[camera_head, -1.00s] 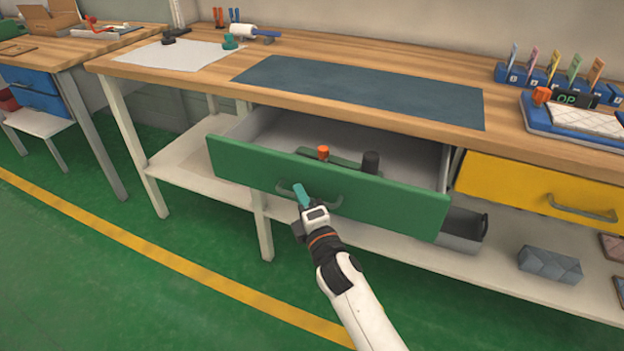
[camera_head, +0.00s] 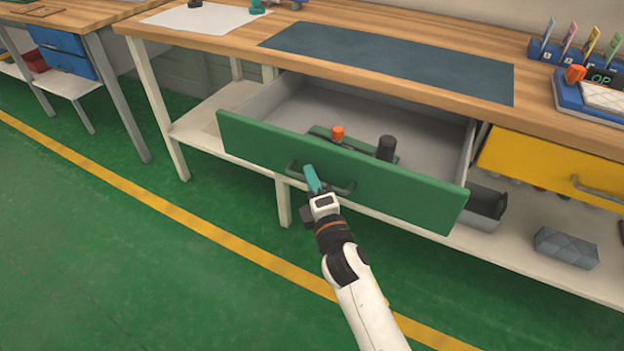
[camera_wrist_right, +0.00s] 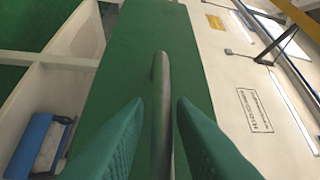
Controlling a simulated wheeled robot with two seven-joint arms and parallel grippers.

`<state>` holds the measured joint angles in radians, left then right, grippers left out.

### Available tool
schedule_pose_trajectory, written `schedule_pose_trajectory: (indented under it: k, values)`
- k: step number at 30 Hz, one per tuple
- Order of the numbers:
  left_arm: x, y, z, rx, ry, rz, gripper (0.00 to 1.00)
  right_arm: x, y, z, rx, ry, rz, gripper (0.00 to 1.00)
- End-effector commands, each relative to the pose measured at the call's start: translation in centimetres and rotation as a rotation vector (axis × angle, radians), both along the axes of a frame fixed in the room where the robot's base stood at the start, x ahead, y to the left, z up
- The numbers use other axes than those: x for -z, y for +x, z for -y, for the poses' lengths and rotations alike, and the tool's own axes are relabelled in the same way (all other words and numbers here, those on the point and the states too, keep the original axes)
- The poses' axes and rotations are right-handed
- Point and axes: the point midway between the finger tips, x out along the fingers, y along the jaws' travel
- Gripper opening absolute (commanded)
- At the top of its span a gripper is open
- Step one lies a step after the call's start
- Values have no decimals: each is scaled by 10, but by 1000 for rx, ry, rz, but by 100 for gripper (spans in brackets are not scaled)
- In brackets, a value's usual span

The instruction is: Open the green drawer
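The green drawer (camera_head: 400,192) hangs pulled out under the wooden workbench, with its inside showing. Its grey bar handle (camera_head: 340,189) is on the front and also shows in the right wrist view (camera_wrist_right: 160,75). My right gripper (camera_head: 312,178) is at the left part of this handle. Inside the drawer are an orange-topped item (camera_head: 337,133) and a dark cylinder (camera_head: 386,149). My left gripper is not in view.
A yellow drawer (camera_head: 540,160) sits shut to the right. A lower shelf (camera_head: 480,245) holds a grey bin (camera_head: 486,205) and a grey block (camera_head: 566,247). The dark mat (camera_head: 400,65) on the benchtop is bare. The green floor (camera_head: 150,260) in front is clear.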

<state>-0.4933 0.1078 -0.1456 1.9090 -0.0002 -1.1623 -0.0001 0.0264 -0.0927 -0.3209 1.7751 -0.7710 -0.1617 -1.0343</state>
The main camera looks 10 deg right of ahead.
Motion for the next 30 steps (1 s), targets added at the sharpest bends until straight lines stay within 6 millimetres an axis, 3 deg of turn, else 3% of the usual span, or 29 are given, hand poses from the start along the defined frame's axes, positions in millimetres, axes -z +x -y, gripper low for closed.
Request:
schedule_pose_trajectory:
  k: [10, 14, 24, 30]
  values:
    - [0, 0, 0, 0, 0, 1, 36, 0, -1, 0, 0, 0, 1, 32]
    - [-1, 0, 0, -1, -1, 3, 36, 2, -11, 2, 0, 0, -1, 32]
    - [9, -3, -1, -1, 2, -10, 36, 12, -80, 16, 0, 1, -3, 32]
    - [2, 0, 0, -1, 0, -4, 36, 16, -108, 22, 0, 2, -2, 32]
